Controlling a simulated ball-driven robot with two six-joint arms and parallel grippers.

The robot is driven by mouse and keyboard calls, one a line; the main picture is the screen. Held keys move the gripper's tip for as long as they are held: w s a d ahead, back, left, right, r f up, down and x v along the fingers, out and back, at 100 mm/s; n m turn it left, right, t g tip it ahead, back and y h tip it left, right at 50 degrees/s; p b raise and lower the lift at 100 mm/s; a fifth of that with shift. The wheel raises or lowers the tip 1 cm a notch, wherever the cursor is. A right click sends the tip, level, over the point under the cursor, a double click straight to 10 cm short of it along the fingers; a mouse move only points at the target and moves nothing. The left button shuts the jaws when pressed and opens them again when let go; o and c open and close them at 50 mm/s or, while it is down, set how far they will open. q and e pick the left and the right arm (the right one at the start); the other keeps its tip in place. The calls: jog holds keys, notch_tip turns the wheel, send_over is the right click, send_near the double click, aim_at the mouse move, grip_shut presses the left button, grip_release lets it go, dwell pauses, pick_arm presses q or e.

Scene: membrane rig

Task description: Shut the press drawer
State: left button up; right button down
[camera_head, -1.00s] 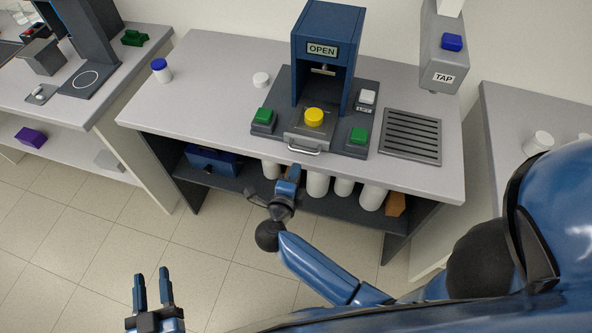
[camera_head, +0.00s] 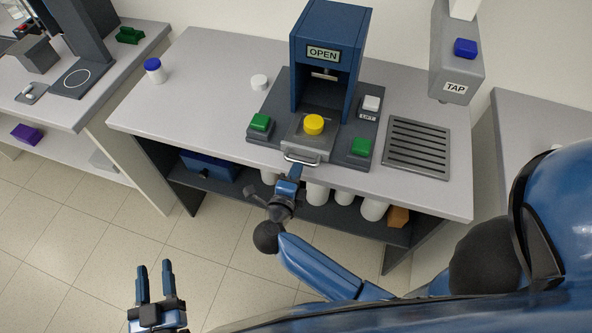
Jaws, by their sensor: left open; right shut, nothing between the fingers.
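The blue press (camera_head: 327,25) stands on the grey bench with an "OPEN" sign on its front. Its drawer (camera_head: 309,143) sticks out at the front of the dark base, with a metal handle (camera_head: 301,160) and a round yellow piece (camera_head: 314,124) on it. My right gripper (camera_head: 295,171) is shut and empty, just in front of and below the handle in the picture; I cannot tell whether it touches. My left gripper (camera_head: 154,268) is open and empty, low at the left over the floor, away from the bench.
Green buttons (camera_head: 260,123) (camera_head: 361,147) flank the drawer, and a white button marked LIFT (camera_head: 371,103) sits behind the right one. A drain grille (camera_head: 417,146) and the TAP column (camera_head: 455,70) are at right. A blue-capped bottle (camera_head: 153,70) and white cap (camera_head: 259,82) stand at left.

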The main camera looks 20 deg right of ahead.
aim_at(311, 131)
jog(key=r+x, duration=0.1)
jog(key=x, duration=0.3)
jog(key=r+p+x, duration=0.1)
jog(key=x, duration=0.4)
jog(key=r+p+x, duration=0.1)
jog(key=x, duration=0.4)
jog(key=shift+w+d, duration=0.15)
jog(key=shift+d, duration=0.15)
jog(key=shift+r, duration=0.25)
